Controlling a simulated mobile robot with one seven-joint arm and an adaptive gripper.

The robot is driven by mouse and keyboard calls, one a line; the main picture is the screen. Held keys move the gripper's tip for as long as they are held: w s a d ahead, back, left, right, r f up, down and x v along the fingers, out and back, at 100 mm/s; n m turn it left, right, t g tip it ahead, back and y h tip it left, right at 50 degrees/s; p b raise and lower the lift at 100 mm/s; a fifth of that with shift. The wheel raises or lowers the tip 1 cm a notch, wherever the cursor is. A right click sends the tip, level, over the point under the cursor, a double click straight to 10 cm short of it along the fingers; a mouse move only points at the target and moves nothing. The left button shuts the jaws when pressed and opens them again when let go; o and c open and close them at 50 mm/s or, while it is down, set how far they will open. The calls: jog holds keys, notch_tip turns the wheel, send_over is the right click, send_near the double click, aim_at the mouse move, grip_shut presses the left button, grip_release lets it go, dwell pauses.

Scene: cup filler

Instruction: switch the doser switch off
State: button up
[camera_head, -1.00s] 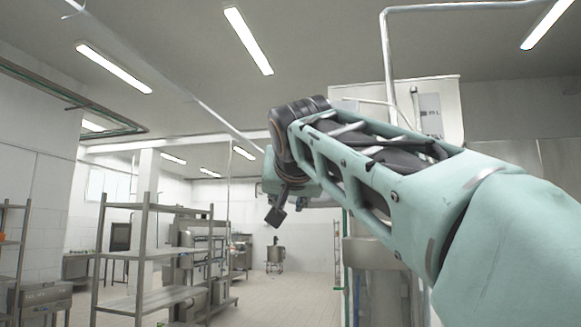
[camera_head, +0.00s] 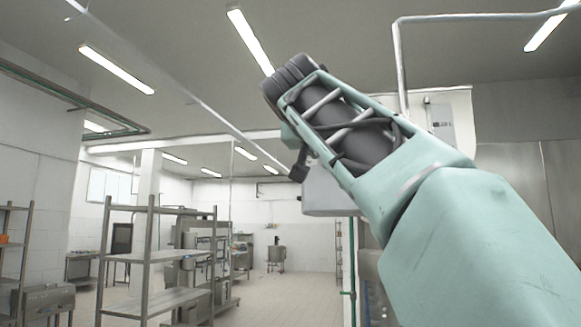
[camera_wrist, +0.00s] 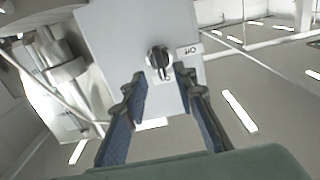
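The doser switch (camera_wrist: 158,58) is a dark rotary knob with a light metal bar across its face. It sits on a pale grey box (camera_wrist: 120,35) in the wrist view, with a small printed label beside it. My gripper (camera_wrist: 160,74) is open, with one blue-padded finger on each side just below the knob in the picture. The knob appears between the fingertips, and I cannot tell whether they touch it. In the head view my arm hides the switch and most of my gripper.
A pale machine housing (camera_head: 461,104) with a pipe above it stands behind my arm in the head view. A metal cylinder (camera_wrist: 68,70) shows left of the switch box. Steel shelving (camera_head: 150,255) stands at the left. Open floor lies farther back.

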jog(key=p+x, duration=0.1)
jog(key=x, duration=0.4)
grip_shut()
